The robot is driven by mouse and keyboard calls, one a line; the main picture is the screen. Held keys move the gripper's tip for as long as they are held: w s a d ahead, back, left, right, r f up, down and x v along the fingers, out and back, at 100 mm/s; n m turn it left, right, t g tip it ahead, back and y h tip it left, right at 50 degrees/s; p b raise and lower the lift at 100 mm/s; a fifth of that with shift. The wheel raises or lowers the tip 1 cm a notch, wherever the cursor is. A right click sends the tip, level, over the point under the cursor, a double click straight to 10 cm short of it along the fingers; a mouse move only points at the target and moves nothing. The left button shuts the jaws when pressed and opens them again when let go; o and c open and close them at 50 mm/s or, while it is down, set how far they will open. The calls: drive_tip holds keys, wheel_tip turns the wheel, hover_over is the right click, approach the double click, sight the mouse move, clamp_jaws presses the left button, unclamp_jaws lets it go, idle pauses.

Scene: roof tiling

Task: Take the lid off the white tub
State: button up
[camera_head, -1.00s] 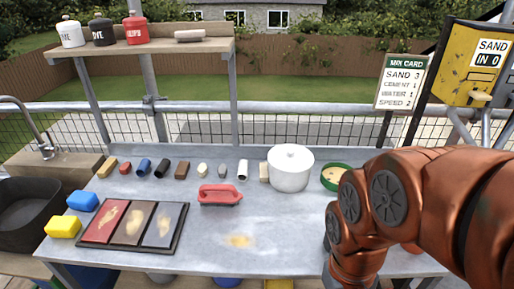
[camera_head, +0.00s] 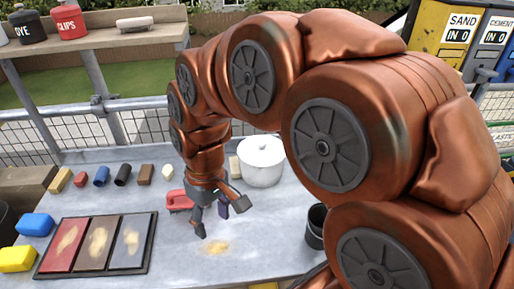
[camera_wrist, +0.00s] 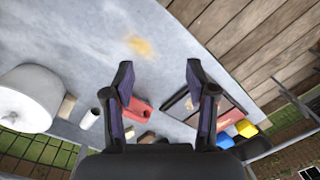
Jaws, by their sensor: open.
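The white tub (camera_head: 262,165) stands upright on the grey table, right of my gripper in the head view. Its white lid (camera_head: 261,147) with a small knob sits on top. The tub also shows at the left edge of the wrist view (camera_wrist: 38,92), partly cut off by the frame. My gripper (camera_head: 217,222) is open and empty, pointing down above the table, left of and nearer than the tub.
A black-framed tray (camera_head: 152,262) with three coloured panels is at left, beside blue (camera_head: 35,225) and yellow (camera_head: 17,259) blocks. Several small pieces line the back. A dark cup (camera_head: 316,226) stands right of the gripper.

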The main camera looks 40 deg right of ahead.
drive_tip(key=w+d, duration=0.4)
drive_tip(key=w, duration=0.2)
drive_tip(key=t+p, duration=0.1)
drive_tip(key=t, duration=0.3)
hover_over(262, 143)
drive_tip(key=s, duration=0.2)
drive_tip(key=f, duration=0.2)
drive_tip(key=shift+s+d+f+p, duration=0.1)
drive_tip(key=shift+f+p, duration=0.05)
drive_tip(key=shift+p, duration=0.15)
drive_tip(key=shift+p+x, duration=0.4)
drive_tip(key=shift+x, duration=0.75)
drive_tip(key=shift+d+p+x, duration=0.2)
drive_tip(key=shift+p+x, duration=0.5)
drive_tip(key=shift+x, duration=0.6)
drive_tip(key=shift+d+p+x, duration=0.15)
drive_tip(key=shift+p+x, duration=0.55)
drive_tip(key=shift+x, duration=0.6)
clamp_jaws()
